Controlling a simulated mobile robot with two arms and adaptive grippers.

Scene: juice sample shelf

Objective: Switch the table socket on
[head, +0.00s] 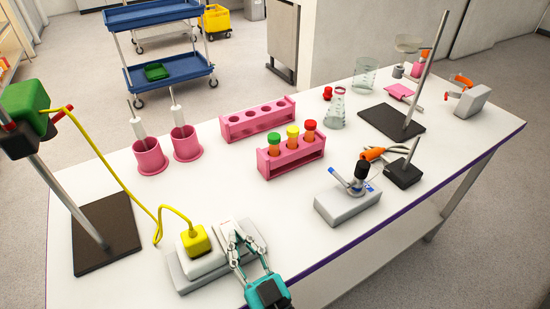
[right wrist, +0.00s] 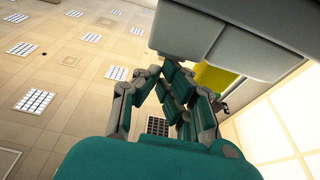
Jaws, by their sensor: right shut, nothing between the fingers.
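The table socket (head: 181,279) is a grey block with white raised tops at the front left of the table. A yellow plug (head: 195,240) with a yellow cable sits in its left part. My right gripper (head: 234,234) is shut and empty, with its fingertips at the white rocker-like piece on the right part of the socket. I cannot tell whether they touch it, and they partly cover it. In the right wrist view, the shut fingers (right wrist: 170,75) lie close to a pale grey block (right wrist: 225,35), with yellow behind. My left gripper is not in view.
A stand with a dark base (head: 105,232) holds a green box (head: 28,107) left of the socket. Pink cups (head: 150,157), pink tube racks (head: 290,158) and a grey burner-like device (head: 347,205) stand farther off. The white tabletop is clear between the socket and the racks.

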